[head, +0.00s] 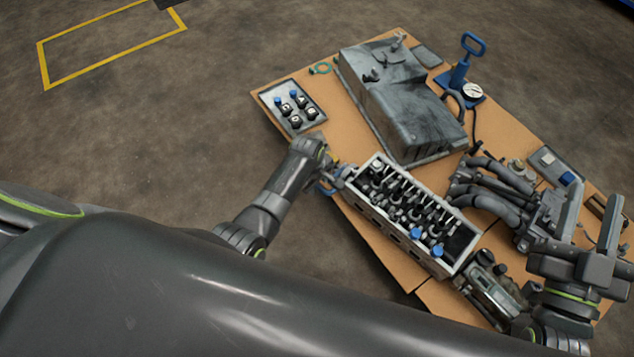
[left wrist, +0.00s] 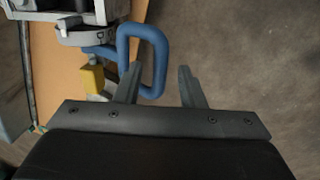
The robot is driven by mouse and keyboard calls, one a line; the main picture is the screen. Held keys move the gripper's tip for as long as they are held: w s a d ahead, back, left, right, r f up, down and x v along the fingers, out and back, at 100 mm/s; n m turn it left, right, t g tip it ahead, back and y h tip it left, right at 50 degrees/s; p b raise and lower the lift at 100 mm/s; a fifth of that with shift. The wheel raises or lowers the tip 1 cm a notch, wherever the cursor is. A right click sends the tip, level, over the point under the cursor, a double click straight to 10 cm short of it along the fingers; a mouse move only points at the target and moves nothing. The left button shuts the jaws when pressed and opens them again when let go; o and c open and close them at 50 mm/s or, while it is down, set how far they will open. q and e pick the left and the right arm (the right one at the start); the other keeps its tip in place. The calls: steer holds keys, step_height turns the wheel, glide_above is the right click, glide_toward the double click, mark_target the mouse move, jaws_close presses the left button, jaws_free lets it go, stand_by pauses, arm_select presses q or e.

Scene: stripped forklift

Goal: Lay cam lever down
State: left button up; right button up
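The blue looped cam lever (left wrist: 161,55) shows in the left wrist view, joined to a grey clamp part (left wrist: 85,34) at the corner of the cylinder head. In the head view the lever (head: 325,189) is small and partly hidden by my left gripper (head: 331,172). In the left wrist view my left gripper (left wrist: 159,72) is open. One side of the loop lies between its fingers in the picture, and the left finger overlaps the loop's opening. I cannot tell whether they touch. My right gripper (head: 594,200) is open and empty at the table's right side.
The cylinder head (head: 408,212) lies on the brown table (head: 335,128). A yellow block (left wrist: 91,77) is close to the lever. A tray (head: 292,106), a grey cover (head: 402,105), a blue gauge tool (head: 460,75) and a pipe manifold (head: 490,192) surround it. Floor is clear at the left.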

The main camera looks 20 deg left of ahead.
steer(key=shift+r, duration=0.15)
arm_select(q)
steer(key=shift+c, duration=0.5)
jaws_close()
